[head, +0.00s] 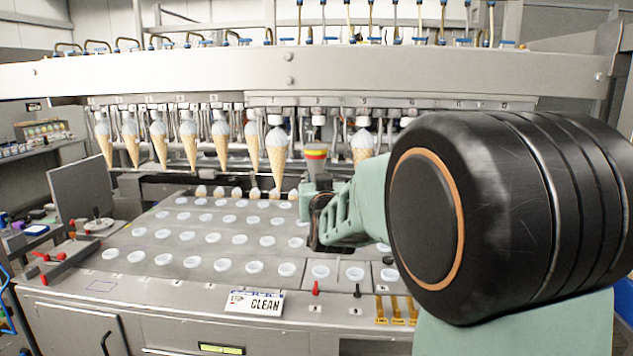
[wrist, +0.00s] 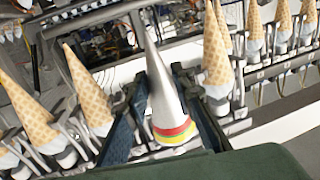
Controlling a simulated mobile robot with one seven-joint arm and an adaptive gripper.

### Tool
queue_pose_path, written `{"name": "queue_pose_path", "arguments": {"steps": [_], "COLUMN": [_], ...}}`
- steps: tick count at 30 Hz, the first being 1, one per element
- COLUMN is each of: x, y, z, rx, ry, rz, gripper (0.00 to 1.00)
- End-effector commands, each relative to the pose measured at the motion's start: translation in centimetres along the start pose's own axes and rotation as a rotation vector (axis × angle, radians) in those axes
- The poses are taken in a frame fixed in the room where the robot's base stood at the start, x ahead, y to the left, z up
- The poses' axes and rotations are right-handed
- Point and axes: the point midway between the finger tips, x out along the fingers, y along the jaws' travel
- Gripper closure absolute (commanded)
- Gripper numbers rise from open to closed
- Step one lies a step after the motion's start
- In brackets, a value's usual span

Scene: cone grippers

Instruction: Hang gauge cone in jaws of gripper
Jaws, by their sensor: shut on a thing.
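The gauge cone (head: 315,154) is a smooth grey metal cone with red, yellow and green bands near its wide end. It also shows in the wrist view (wrist: 164,95), between my two fingers. My gripper (head: 314,186) is shut on the cone and holds it point down, roughly upright. In the head view the cone is under the machine's hanging jaws (head: 318,119), in a gap between two hanging waffle cones. Whether its rim touches those jaws I cannot tell. Its lower part is hidden by my gripper in the head view.
Waffle cones (head: 220,138) hang in a row left of my gripper, and another (head: 362,146) hangs close on the right. Below is a steel deck with several rows of white cups (head: 212,238). A "CLEAN" sign (head: 254,303) is at the deck's front edge.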

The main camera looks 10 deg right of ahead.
Motion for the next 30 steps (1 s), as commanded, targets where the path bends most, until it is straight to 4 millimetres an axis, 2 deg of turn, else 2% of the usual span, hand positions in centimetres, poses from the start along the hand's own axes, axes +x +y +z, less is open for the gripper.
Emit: {"name": "queue_pose_path", "arguments": {"steps": [14, 30], "x": [0.1, 1.9], "y": [0.0, 0.4], "z": [0.0, 0.1], "rx": [0.0, 0.0], "ry": [0.001, 0.0], "rz": [0.0, 0.0], "gripper": [0.95, 0.95]}}
